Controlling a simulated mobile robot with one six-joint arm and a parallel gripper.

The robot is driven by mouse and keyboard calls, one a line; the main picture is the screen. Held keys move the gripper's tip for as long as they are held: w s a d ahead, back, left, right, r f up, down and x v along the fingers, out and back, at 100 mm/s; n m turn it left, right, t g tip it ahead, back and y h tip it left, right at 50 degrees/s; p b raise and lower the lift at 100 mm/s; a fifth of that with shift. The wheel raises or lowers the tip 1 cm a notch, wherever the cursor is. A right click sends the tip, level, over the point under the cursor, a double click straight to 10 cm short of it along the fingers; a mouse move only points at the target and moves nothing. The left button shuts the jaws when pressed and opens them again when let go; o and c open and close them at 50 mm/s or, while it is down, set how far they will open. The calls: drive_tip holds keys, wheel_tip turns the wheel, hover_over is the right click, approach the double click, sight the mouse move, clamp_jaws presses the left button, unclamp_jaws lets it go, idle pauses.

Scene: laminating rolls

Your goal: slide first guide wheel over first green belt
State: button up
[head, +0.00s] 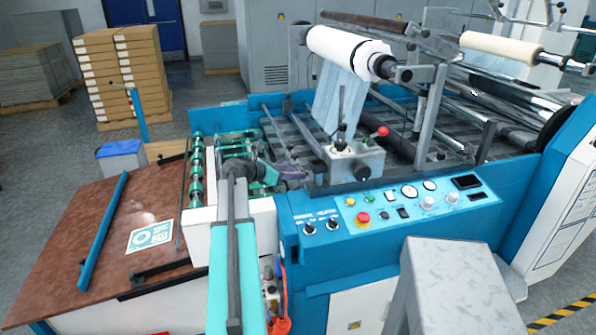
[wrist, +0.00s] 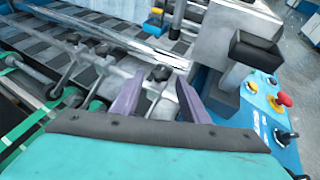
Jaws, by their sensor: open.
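My gripper (wrist: 158,97) is open, its two purple fingers apart. It also shows in the head view (head: 291,173), over the front edge of the machine bed. A guide wheel holder with a black knob (wrist: 160,74) stands between or just beyond the fingers; contact cannot be told. Another black-knobbed holder (wrist: 103,50) is farther left. Green belts (wrist: 22,148) run at the left of the wrist view, left of the fingers. In the head view the green belts (head: 238,140) are left of my gripper, partly hidden by my arm. Which wheel or belt is first cannot be told.
A grey control box (head: 355,162) with a red-knobbed lever stands right of my gripper. The blue control panel (head: 385,208) lies in front. A metal bar (wrist: 120,38) crosses behind the holders. A brown table (head: 70,235) is at left.

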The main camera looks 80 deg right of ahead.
drive_tip(key=shift+x, duration=1.35)
drive_tip(key=shift+d, duration=0.1)
clamp_jaws()
